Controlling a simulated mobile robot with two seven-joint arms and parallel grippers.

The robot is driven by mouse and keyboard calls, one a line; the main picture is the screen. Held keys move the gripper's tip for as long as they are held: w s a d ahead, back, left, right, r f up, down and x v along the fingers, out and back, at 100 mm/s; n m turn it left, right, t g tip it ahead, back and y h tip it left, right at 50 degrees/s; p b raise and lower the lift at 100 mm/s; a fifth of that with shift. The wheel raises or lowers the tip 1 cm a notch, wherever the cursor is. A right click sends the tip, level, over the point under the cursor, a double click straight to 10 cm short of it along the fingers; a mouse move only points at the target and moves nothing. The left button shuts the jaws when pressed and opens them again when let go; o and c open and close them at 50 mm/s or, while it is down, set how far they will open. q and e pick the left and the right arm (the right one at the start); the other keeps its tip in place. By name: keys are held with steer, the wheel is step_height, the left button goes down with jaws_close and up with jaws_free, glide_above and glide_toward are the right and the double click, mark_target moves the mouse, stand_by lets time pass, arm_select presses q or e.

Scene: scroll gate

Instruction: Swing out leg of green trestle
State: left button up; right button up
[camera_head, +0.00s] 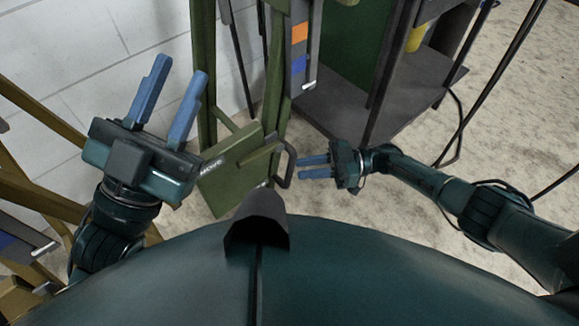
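A green trestle stands in front of me, with upright green legs (204,60) at the centre top; its upper part is out of view. A green panel (232,170) with light lettering sits low against these legs, and a dark looped handle (287,166) is at its right side. I cannot tell how the panel joins the legs. My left gripper (181,68) is open and empty, left of the trestle, fingers pointing up. My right gripper (300,167) points left, its fingertips just right of the handle. Its fingers show a narrow gap and hold nothing visible.
Yellow-brown trestle-like legs (40,115) stand at the far left. A dark grey stand (350,105) with a base shelf is behind my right gripper. A black cable (455,130) lies at the right.

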mark_target(290, 169)
steer(key=shift+s+a, duration=0.15)
steer(key=shift+a, duration=2.15)
jaws_close()
steer(key=shift+d, duration=0.1)
